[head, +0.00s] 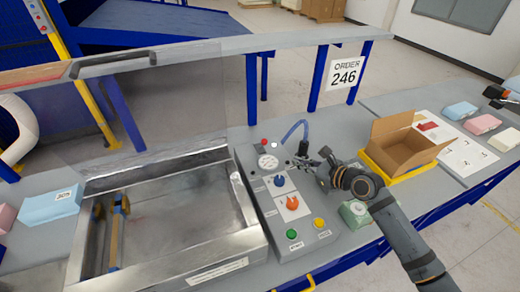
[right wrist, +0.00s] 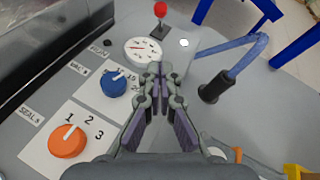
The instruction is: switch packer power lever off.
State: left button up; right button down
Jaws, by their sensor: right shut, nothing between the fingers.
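The packer's control panel (head: 262,185) stands beside the open steel chamber (head: 165,215) in the head view. A small lever with a red ball knob (right wrist: 160,9) rises from a dark base at the panel's far end, behind the round white gauge (right wrist: 143,50). The red knob also shows in the head view (head: 263,142). I cannot tell which lever position means off. My right gripper (right wrist: 155,72) is shut and empty, over the panel's right side. In the wrist view its tips point towards the gauge and lever, apart from the knob.
A blue dial (right wrist: 114,82), an orange dial (right wrist: 67,141) and green and yellow buttons (head: 318,222) sit on the panel. A blue hose in a black socket (right wrist: 214,88) stands right of my gripper. An open carton (head: 405,150) stands further right.

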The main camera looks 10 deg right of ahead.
jog(key=shift+s+d+r, duration=0.1)
jog(key=shift+s, duration=0.05)
jog(key=shift+v, duration=1.05)
jog(key=shift+w+a, duration=0.2)
jog(key=shift+w, duration=0.1)
jog(key=x, duration=0.6)
jog(key=shift+w+a+p, duration=0.1)
jog(key=shift+p, duration=0.25)
jog(key=x, duration=0.3)
jog(key=shift+w+a, duration=0.1)
jog(key=shift+w, duration=0.05)
jog(key=shift+w+a+r+p, duration=0.2)
jog(key=shift+w+a+p, duration=0.15)
jog(key=shift+w+a, duration=0.15)
jog(key=shift+w+a+r+p, duration=0.15)
jog(key=shift+w+a+p, duration=0.2)
jog(key=shift+w, duration=0.2)
pick_arm(q)
jog(key=shift+s+d+r, duration=0.35)
jog(key=shift+s+r, duration=0.25)
jog(key=shift+s, duration=0.05)
jog(key=shift+s+d+r, duration=0.3)
jog(key=shift+s+r, duration=0.3)
jog(key=shift+s, duration=0.05)
pick_arm(e)
jog(key=shift+w+a+r, duration=0.15)
jog(key=shift+w+a, duration=0.3)
jog(key=shift+w, duration=0.15)
